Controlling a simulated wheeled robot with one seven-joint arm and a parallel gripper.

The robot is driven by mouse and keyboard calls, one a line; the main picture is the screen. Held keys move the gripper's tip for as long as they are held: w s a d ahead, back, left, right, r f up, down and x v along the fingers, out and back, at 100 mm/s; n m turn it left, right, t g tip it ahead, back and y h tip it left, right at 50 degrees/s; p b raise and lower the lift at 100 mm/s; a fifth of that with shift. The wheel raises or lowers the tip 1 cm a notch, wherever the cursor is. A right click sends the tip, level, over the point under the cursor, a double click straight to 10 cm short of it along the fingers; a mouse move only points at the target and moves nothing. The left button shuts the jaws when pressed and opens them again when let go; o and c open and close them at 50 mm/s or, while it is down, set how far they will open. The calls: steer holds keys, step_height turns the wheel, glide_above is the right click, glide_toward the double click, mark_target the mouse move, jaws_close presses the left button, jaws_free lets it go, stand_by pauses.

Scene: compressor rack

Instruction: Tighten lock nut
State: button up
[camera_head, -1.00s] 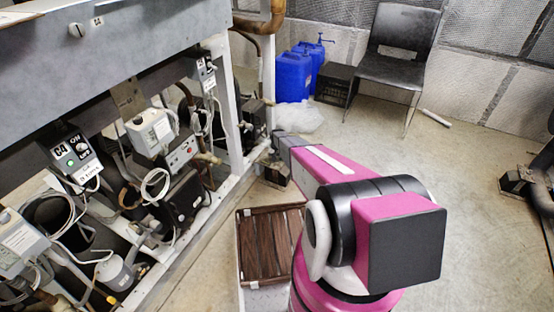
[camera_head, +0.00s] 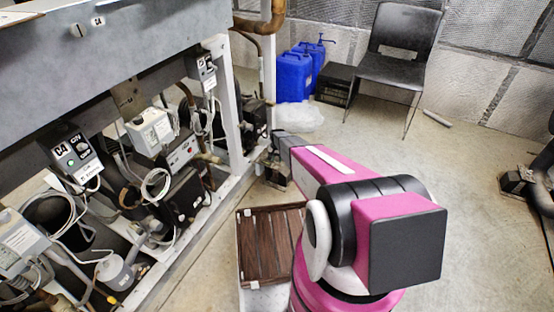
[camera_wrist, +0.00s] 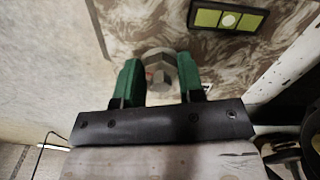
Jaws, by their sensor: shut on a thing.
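In the wrist view, my gripper (camera_wrist: 160,84) has its two green fingers on either side of a small grey nut-like part (camera_wrist: 162,66). The fingers are shut on this part, which I take to be the lock nut. A small reddish patch shows at its left side. A mottled brown and white surface (camera_wrist: 150,20) lies behind it. In the head view, my pink and black arm reaches toward the lower part of the rack frame (camera_head: 232,120).
The compressor rack with control boxes (camera_head: 75,155), cables and a grey bottle (camera_head: 115,273) fills the left. A wooden slatted crate (camera_head: 270,245) stands beside my arm. Blue jugs (camera_head: 293,77) and a black chair (camera_head: 400,55) stand at the back.

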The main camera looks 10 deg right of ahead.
steer(key=o, duration=0.9)
step_height(320, 180, up, 11)
steer(key=shift+f, duration=0.1)
steer(key=s+r+n, duration=0.1)
steer(key=s+r, duration=0.8)
steer(key=s, duration=0.3)
steer(key=s+r+n, duration=0.2)
steer(key=s+r, duration=0.7)
steer(key=s, duration=0.3)
steer(key=s+r+n, duration=0.1)
steer(key=s+r, duration=0.8)
steer(key=s, duration=0.4)
steer(key=shift+r, duration=0.15)
